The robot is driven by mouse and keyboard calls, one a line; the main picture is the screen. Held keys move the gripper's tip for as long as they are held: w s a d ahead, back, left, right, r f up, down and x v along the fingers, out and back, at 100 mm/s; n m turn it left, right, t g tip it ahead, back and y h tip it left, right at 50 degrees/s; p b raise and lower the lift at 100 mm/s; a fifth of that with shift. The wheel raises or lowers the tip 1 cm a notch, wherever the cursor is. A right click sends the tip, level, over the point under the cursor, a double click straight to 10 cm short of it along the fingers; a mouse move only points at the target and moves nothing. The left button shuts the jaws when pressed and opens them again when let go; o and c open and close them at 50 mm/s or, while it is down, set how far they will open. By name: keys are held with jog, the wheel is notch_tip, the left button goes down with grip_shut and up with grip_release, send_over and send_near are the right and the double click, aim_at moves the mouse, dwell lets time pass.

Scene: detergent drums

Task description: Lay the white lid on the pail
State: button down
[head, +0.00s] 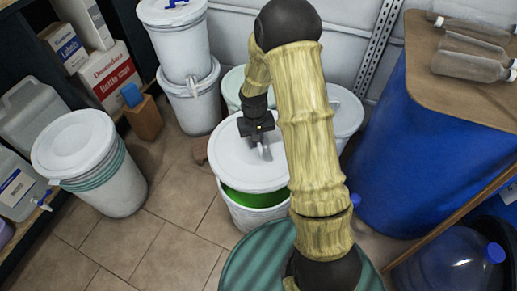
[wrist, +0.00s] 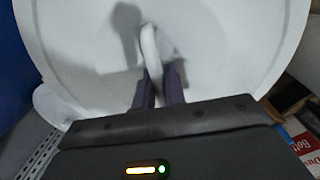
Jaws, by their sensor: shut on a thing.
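The white lid (head: 232,160) is a round disc with a raised handle (wrist: 149,42) at its middle. The pail (head: 258,206) is white and open-topped below it, and a strip of bright green contents shows at its front. The lid covers the back of the opening and appears tilted, with a gap at the front. I cannot tell whether its back edge touches the rim. My gripper (head: 264,147) is above the lid and shut on its handle. In the wrist view the two purple fingers (wrist: 159,88) stand either side of the handle, and the lid fills most of the picture.
A lidded white bucket (head: 95,180) stands at left, and stacked white buckets (head: 190,70) stand behind. Another pale bucket (head: 345,112) is close behind right. A blue drum (head: 407,130) with bottles on its board is at right. Tiled floor (head: 150,225) is clear at front left.

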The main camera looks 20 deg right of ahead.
aim_at(259, 153)
jog(key=shift+s, duration=0.15)
jog(key=f+b, duration=0.1)
jog(key=s+f+n+b, duration=0.1)
jog(key=s+f+n, duration=0.1)
jog(key=f, duration=0.1)
jog(key=shift+b, duration=0.4)
jog(key=shift+s+f+n+y, duration=0.15)
jog(key=shift+f+n+y, duration=0.15)
jog(key=shift+n, duration=0.1)
jog(key=shift+r, duration=0.15)
jog(key=shift+f+b, duration=2.5)
jog(key=shift+f, duration=0.45)
jog(key=shift+f, duration=0.4)
